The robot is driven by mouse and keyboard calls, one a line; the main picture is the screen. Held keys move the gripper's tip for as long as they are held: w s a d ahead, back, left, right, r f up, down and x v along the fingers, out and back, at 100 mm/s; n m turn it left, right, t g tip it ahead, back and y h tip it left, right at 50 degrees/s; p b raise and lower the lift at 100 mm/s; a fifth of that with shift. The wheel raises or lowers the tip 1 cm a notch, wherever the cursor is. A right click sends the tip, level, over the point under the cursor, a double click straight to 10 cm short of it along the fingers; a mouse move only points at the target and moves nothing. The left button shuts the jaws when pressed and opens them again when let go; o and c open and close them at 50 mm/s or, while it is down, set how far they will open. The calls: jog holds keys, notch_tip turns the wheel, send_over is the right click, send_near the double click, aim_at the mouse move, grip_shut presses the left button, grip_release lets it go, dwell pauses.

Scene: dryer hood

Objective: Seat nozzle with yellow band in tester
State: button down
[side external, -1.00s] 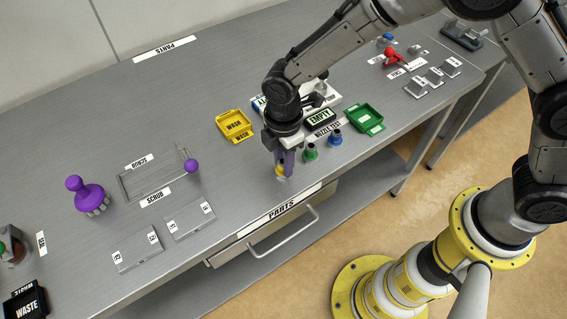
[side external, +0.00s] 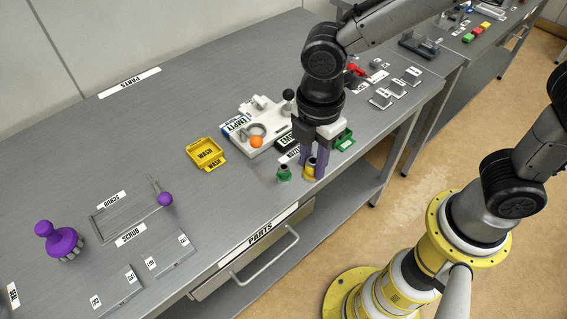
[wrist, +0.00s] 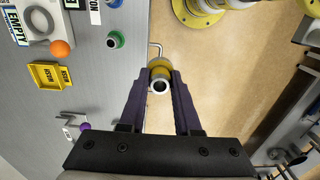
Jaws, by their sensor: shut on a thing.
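The nozzle with the yellow band (side external: 309,173) is between the fingertips of my gripper (side external: 314,160). In the wrist view the same nozzle (wrist: 160,76) shows its round open end and yellow body, with a purple finger of my gripper (wrist: 161,78) on each side. It seems to be held above the table near its front edge; the height is hard to tell. The tester appears to be the white unit (side external: 247,128) with a grey ring, an orange ball (side external: 256,142) and an EMPTY label. It stands behind and left of my gripper, and its ring (wrist: 39,22) shows at upper left in the wrist view.
A green nozzle (side external: 284,174) stands just left of the held one. A yellow WASH tray (side external: 206,153) lies left of the tester, and a green tray (side external: 344,139) is partly behind my gripper. A black-knobbed lever (side external: 288,96) rises by the tester.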

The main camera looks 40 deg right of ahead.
jog(key=w+a+r+n, duration=0.1)
jog(key=w+r, duration=0.1)
jog(key=w, duration=0.4)
jog(key=w+a+r+n, duration=0.1)
jog(key=w+r, duration=0.1)
jog(key=w, duration=0.5)
jog(key=w+d+f, duration=0.2)
jog(key=w, duration=0.1)
jog(key=w+d+f+m, duration=0.1)
jog(key=w+d+f, duration=0.1)
jog(key=w+f, duration=0.1)
jog(key=w+d+f+m, duration=0.1)
jog(key=w+d+f, duration=0.1)
jog(key=w, duration=0.2)
jog(key=shift+w+d+f, duration=0.15)
jog(key=shift+f, duration=1.95)
jog(key=shift+f, duration=1)
dwell(0.4)
